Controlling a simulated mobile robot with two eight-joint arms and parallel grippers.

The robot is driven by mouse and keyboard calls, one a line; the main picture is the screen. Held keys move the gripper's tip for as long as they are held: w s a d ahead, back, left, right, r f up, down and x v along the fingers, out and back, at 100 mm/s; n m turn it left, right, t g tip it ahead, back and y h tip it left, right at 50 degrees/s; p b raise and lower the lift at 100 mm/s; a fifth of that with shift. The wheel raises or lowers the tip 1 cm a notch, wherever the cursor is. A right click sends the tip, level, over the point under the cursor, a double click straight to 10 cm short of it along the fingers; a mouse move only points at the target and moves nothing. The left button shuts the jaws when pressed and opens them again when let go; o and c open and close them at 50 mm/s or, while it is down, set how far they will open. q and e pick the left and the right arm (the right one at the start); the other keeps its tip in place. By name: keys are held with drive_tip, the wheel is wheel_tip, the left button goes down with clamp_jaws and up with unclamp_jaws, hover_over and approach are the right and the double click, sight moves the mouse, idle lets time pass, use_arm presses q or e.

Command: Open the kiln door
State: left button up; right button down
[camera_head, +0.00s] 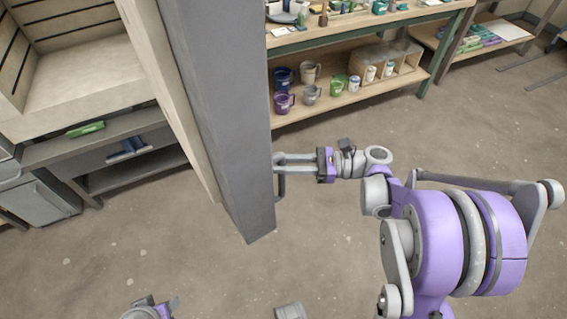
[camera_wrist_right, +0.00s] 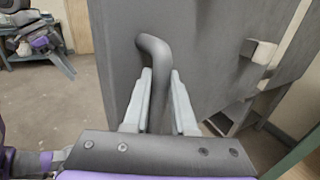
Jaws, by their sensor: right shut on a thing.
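The kiln door (camera_head: 222,110) is a tall grey slab with a pale lining on its inner side. In the head view it stands swung out from the kiln (camera_head: 80,75), whose pale chamber is exposed at the upper left. The door's dark handle (camera_head: 281,188) is on its outer face; it also shows as a bent grey bar in the right wrist view (camera_wrist_right: 153,50). My right gripper (camera_head: 279,164) is shut on the handle, with a finger on each side of the bar. My left gripper (camera_head: 152,305) is at the bottom edge, partly cut off; its jaws are unclear.
A shelf rack (camera_head: 350,95) behind the door holds several mugs, including a purple mug (camera_head: 284,102) and a green mug (camera_head: 338,87). A low grey shelf unit (camera_head: 125,175) stands under the kiln. A further table (camera_head: 485,35) is at the upper right. The floor around the door's lower end is clear.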

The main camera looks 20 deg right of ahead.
drive_tip(key=c, duration=1.1)
unclamp_jaws()
drive_tip(key=shift+w, duration=0.15)
drive_tip(key=o, duration=0.4)
drive_tip(key=shift+w, duration=0.15)
drive_tip(key=shift+c, duration=0.2)
drive_tip(key=v, duration=1.1)
